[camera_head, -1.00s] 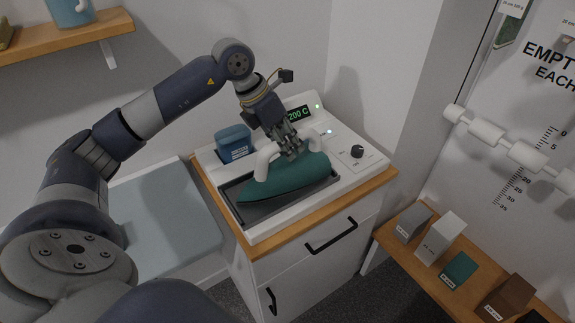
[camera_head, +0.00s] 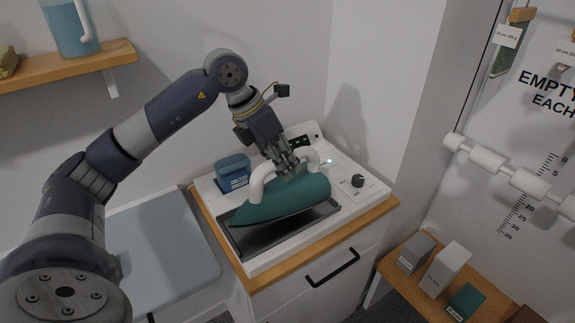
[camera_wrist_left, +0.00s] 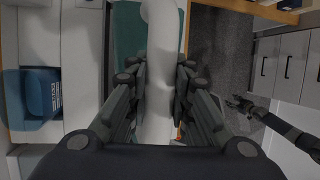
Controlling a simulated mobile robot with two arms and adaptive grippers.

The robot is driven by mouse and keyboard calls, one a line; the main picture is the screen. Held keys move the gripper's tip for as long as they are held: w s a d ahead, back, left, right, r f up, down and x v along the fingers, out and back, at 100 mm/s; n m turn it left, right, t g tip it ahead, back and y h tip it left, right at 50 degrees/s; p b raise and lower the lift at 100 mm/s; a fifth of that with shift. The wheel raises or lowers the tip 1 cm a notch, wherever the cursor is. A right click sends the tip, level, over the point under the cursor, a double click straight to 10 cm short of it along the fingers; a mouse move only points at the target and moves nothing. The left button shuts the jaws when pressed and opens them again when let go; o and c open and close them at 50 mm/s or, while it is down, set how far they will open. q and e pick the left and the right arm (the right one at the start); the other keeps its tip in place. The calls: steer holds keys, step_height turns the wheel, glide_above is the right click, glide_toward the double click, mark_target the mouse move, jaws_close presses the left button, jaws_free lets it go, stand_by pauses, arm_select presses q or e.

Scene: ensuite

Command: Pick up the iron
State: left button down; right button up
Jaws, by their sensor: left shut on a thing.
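The iron (camera_head: 285,203) has a green body and a white arched handle (camera_head: 258,182). My left gripper (camera_head: 291,168) is shut on the handle from above. The iron is raised a little above its dark rest plate (camera_head: 262,238), which shows beneath it. In the left wrist view, the white handle (camera_wrist_left: 161,105) runs between the fingers of my left gripper (camera_wrist_left: 158,78), with part of the green body (camera_wrist_left: 129,35) beside it. My right gripper (camera_wrist_left: 243,103) shows small at the right of the left wrist view, away from the iron; its jaws are unclear.
The white station with a knob (camera_head: 358,181) sits on a wood-topped cabinet (camera_head: 330,268). A blue container (camera_head: 233,170) stands close left of the iron. A low wooden shelf with boxes (camera_head: 445,268) is at right. A wall shelf with a blue jug (camera_head: 70,28) is upper left.

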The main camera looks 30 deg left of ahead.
arm_select(q)
steer(key=s+r+b, duration=0.1)
steer(key=s+b, duration=0.6)
steer(key=s, duration=0.7)
steer(key=shift+s+d+r+b, duration=0.3)
steer(key=shift+d+b, duration=0.05)
